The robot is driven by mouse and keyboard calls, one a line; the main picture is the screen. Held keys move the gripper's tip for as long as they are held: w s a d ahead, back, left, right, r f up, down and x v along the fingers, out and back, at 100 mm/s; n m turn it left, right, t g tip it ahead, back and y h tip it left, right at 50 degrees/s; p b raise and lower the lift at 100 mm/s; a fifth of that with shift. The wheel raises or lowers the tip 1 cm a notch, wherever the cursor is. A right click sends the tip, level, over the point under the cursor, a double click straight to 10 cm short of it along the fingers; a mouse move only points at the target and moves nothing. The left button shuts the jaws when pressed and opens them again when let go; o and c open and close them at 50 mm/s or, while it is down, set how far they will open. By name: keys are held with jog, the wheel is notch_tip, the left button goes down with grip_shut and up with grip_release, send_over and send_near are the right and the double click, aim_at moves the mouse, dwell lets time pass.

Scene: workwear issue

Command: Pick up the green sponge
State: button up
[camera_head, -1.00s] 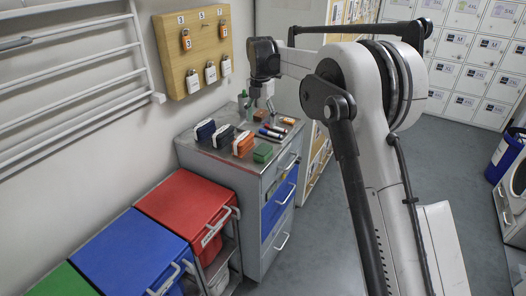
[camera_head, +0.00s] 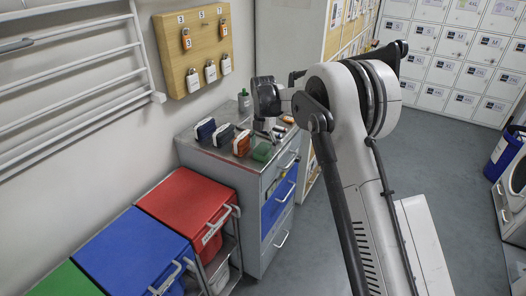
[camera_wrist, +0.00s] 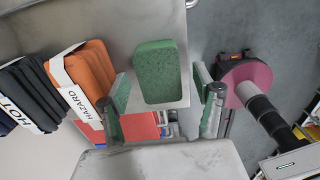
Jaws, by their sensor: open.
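The green sponge (camera_wrist: 158,75) lies on the grey cabinet top near its edge, centred between my finger tips in the wrist view. In the head view the sponge (camera_head: 262,152) shows just below my gripper (camera_head: 266,132), partly blocked by it. In the wrist view my gripper (camera_wrist: 163,92) is open, with one finger on each side of the sponge. I see a gap on both sides and cannot tell the exact height above it.
A strapped orange bundle (camera_wrist: 84,75) labelled HAZARD lies close left of the sponge, with a dark bundle (camera_wrist: 30,92) beyond. A green bottle (camera_head: 244,100) stands at the back of the cabinet (camera_head: 222,163). A red-lidded bin (camera_head: 187,199) stands beside the cabinet.

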jog(key=shift+f, duration=0.7)
jog(key=shift+c, duration=0.2)
jog(key=c, duration=0.7)
jog(key=shift+c, duration=0.2)
jog(key=shift+r, duration=0.15)
notch_tip(320, 180, up, 4)
jog(key=shift+f+b, duration=0.1)
jog(key=shift+b, duration=0.2)
jog(key=s+a+r+b, duration=0.1)
jog(key=s+a+r, duration=0.3)
jog(key=a+r, duration=0.3)
jog(key=a, duration=0.4)
jog(key=shift+c, duration=0.2)
